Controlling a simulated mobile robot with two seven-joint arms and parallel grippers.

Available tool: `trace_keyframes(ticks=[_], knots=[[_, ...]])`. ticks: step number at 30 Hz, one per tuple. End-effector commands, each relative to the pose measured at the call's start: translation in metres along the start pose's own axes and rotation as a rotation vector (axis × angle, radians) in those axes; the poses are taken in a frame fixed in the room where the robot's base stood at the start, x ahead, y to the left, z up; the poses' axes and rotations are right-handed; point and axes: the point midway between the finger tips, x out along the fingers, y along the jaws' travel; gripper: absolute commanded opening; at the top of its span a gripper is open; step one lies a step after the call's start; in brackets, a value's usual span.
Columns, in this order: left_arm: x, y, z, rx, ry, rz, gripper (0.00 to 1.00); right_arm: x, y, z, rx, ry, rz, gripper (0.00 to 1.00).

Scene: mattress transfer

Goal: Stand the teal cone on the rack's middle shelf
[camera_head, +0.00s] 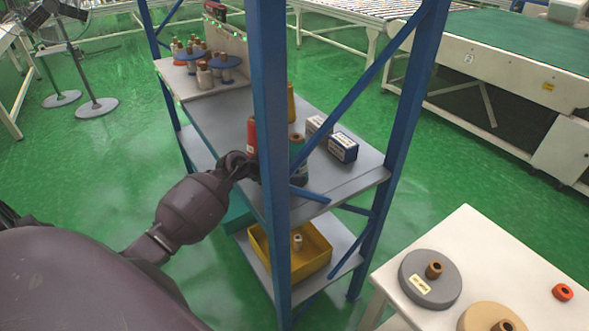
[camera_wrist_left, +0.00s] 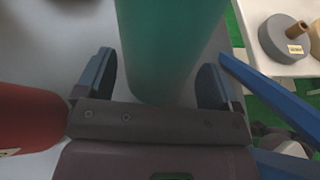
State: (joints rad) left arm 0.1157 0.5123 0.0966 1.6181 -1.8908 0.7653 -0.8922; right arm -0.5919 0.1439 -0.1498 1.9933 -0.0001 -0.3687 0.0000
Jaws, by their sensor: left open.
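The teal cone (camera_head: 300,165) stands on the rack's grey shelf (camera_head: 355,178), the one above the shelf with the yellow bin; a blue post partly hides it. In the left wrist view the teal cone (camera_wrist_left: 170,45) is upright between the two fingers of my left gripper (camera_wrist_left: 155,82). The fingers are open, one on each side, with a gap visible on both sides. In the head view my left gripper (camera_head: 250,168) reaches in at the shelf's near side, its tips hidden by the post. My right gripper is not in view.
A red cone (camera_head: 251,136) stands close by; it also shows beside the left finger in the wrist view (camera_wrist_left: 30,118). A yellow cone (camera_head: 291,103) and blue-white boxes (camera_head: 343,148) stand behind. Blue posts and braces flank the shelf. A yellow bin (camera_head: 318,262) sits below.

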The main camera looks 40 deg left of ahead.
Motion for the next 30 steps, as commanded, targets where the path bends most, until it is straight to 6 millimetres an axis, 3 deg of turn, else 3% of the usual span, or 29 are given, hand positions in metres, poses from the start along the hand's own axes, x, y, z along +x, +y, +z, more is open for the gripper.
trace_keyframes(ticks=[9, 15, 21, 30], knots=[[-0.062, 0.000, -0.001, 0.003, 0.004, 0.001, 0.88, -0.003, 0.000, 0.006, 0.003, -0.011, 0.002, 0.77], [-0.091, 0.000, -0.001, 0.000, 0.002, 0.000, 0.88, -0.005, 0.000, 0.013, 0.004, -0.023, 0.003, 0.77], [-0.104, -0.001, -0.001, 0.000, 0.001, 0.000, 0.88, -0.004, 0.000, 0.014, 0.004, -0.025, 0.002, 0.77], [-0.105, 0.000, 0.000, -0.001, 0.000, 0.000, 0.88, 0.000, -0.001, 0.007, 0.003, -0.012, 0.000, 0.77]])
